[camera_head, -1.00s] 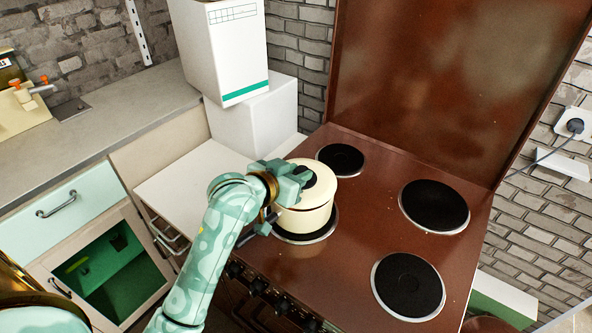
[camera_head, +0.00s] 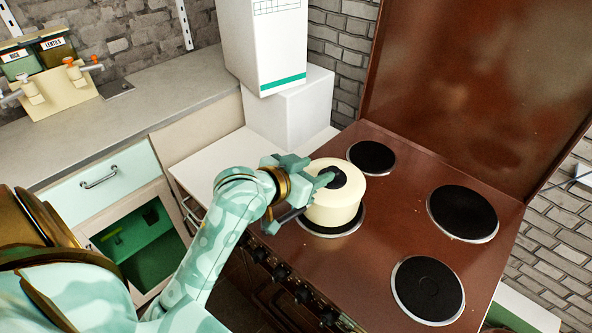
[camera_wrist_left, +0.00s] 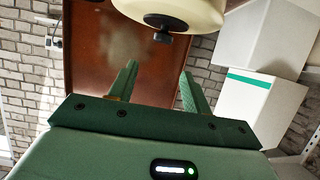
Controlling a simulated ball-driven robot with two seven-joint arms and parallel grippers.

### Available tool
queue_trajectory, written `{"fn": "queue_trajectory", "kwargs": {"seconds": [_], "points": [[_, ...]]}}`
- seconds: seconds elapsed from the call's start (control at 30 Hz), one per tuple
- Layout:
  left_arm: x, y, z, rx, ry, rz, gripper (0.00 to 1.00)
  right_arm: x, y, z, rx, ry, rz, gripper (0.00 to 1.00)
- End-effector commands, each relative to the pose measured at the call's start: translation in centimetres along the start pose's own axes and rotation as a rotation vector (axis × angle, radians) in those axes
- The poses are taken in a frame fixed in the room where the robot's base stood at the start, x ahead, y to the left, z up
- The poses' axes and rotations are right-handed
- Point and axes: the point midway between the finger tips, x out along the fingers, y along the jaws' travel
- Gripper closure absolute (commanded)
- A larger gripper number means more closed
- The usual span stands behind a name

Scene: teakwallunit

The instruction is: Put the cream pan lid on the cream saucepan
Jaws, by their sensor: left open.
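The cream pan lid (camera_head: 349,184), with its black knob, sits on top of the cream saucepan (camera_head: 334,213). The saucepan stands on the front left hotplate of the brown cooker. No clear gap shows between lid and pan. My left gripper (camera_head: 313,194) is at the left side of the lid, close to the knob. In the left wrist view its fingers (camera_wrist_left: 159,72) are apart with nothing between them. The lid (camera_wrist_left: 190,12) and its knob (camera_wrist_left: 162,27) show beyond the fingertips there. My right gripper is not in view.
The other hotplates, such as the front right one (camera_head: 428,289), are bare. A white box with a green stripe (camera_head: 268,45) stands on a plain white box (camera_head: 288,112) behind the pan. The brown raised cooker lid (camera_head: 470,90) stands at the back.

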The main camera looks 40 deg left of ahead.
Motion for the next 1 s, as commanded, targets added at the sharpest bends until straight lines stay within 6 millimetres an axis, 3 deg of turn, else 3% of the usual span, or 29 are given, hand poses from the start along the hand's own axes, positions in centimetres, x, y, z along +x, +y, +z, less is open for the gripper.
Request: {"fn": "queue_trajectory", "kwargs": {"seconds": [0.1,0.3,1.0], "points": [[-3.0,0.0,-0.2,0.001,-0.001,0.0,0.51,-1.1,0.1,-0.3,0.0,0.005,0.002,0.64],[-5.7,0.0,-0.1,0.0,-0.001,0.0,0.51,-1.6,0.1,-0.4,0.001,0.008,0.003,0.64],[-6.2,0.0,0.0,-0.001,0.0,0.001,0.51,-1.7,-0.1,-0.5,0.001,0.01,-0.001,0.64]]}}
